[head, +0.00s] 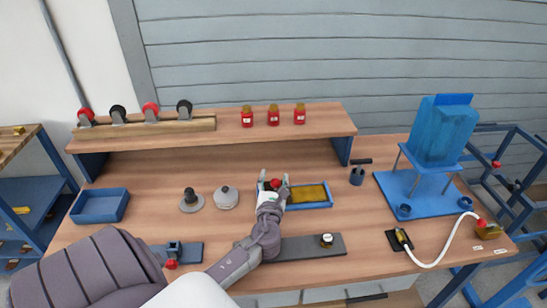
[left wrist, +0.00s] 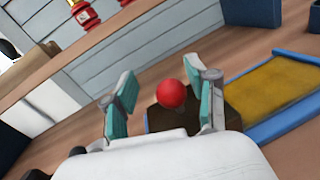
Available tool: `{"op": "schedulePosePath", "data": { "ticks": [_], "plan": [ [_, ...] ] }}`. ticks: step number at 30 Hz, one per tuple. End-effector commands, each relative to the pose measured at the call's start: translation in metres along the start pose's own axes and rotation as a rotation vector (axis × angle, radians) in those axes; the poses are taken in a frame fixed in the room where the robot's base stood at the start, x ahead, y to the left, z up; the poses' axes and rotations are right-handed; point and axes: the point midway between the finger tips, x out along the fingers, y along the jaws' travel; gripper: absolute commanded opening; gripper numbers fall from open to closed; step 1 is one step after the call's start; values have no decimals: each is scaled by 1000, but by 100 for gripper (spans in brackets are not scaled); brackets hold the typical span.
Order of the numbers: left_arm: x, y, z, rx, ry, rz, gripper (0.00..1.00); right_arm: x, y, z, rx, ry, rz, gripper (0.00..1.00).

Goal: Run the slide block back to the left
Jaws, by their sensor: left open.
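The slide block is a dark block (left wrist: 180,117) with a red ball knob (left wrist: 172,94) on top. It shows in the left wrist view beside the yellow bed of a blue-rimmed tray (left wrist: 285,90). In the head view the red knob (head: 275,183) shows at the left part of the tray (head: 331,204), and my gripper hides most of the block. My left gripper (head: 274,178) is open, with its two teal-padded fingers (left wrist: 160,92) on either side of the knob. I cannot tell whether they touch it. My right gripper is not in view.
A grey plate with a small knob (head: 327,240) lies in front of the tray. A grey cone-shaped piece (head: 226,198) and a black-knobbed piece (head: 191,201) stand to the left. A shelf (head: 215,138) with red jars runs behind. A blue stand (head: 418,207) is at right.

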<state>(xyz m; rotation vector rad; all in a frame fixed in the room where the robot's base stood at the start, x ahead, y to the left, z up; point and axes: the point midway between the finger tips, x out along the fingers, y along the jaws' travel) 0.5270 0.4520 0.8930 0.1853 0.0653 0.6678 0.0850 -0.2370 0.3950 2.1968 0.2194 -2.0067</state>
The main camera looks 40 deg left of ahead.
Motion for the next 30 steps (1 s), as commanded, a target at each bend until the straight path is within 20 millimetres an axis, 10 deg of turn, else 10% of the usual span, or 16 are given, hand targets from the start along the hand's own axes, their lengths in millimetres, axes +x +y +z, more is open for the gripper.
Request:
{"op": "schedulePosePath", "data": {
  "ticks": [12, 30],
  "plan": [
    [0, 16, 73, 0, -3, 1, 57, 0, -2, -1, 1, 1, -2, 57],
    [0, 18, 83, 1, 1, 1, 57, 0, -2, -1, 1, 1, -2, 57]
  ]
}}
